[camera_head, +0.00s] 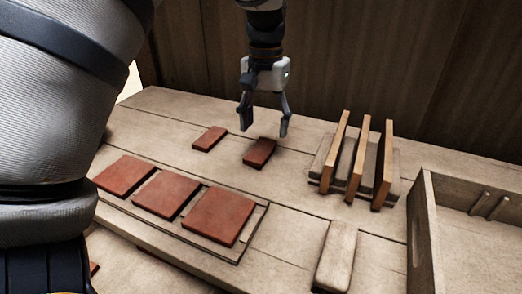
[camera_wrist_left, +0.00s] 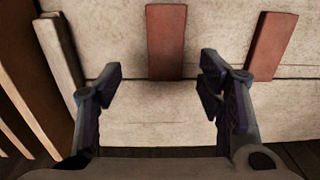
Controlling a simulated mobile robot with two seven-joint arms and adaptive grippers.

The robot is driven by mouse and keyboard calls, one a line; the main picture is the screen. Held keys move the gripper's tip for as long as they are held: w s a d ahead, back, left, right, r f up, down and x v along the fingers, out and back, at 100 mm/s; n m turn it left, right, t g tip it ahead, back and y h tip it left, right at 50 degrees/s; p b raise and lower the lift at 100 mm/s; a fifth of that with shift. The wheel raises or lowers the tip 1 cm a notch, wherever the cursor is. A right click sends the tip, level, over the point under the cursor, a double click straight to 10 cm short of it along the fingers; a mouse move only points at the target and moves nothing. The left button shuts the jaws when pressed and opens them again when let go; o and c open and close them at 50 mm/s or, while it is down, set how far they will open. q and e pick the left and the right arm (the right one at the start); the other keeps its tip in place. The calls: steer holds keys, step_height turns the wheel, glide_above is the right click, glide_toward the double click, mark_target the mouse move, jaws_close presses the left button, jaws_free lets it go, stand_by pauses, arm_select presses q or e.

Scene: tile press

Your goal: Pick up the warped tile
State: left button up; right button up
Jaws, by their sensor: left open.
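My left gripper (camera_head: 264,115) is open and empty, pointing down above the far part of the bench. A small dark red tile (camera_head: 260,152) lies on the bench just below and in front of it. In the left wrist view this tile (camera_wrist_left: 166,42) lies beyond the open fingertips (camera_wrist_left: 160,85), near the middle of the gap. A second small red tile (camera_head: 209,138) lies to its left; it also shows at the right of the wrist view (camera_wrist_left: 271,46). Neither small tile looks clearly bent at this size. My right gripper is not in view.
Several larger flat red tiles (camera_head: 217,215) lie in a row on a low board nearer me. A rack with upright wooden slats (camera_head: 356,160) stands right of the gripper. A pale block (camera_head: 337,255) and a wooden crate (camera_head: 425,225) are at the right. A dark wall stands behind.

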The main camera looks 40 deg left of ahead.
mark_target(261, 151)
arm_select(q)
steer(key=f, duration=0.2)
steer(key=s+f, duration=0.1)
steer(key=f, duration=0.2)
steer(key=shift+a+f, duration=0.2)
steer(key=shift+f, duration=0.35)
steer(key=c, duration=1.3)
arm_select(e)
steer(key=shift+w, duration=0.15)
arm_select(q)
steer(key=r, duration=0.3)
steer(key=r+p, duration=0.1)
steer(key=r, duration=0.1)
steer(key=shift+s+a, duration=0.15)
steer(key=shift+s, duration=0.25)
steer(key=s+a+r, duration=0.1)
steer(key=s+r, duration=0.1)
steer(key=s, duration=0.2)
steer(key=s+a+r, duration=0.1)
steer(key=s+r, duration=0.2)
steer(key=s, duration=0.1)
steer(key=s+a+r, duration=0.1)
steer(key=s+r, duration=0.2)
steer(key=s, duration=0.1)
steer(key=shift+s+p, duration=0.3)
steer(key=shift+p, duration=0.1)
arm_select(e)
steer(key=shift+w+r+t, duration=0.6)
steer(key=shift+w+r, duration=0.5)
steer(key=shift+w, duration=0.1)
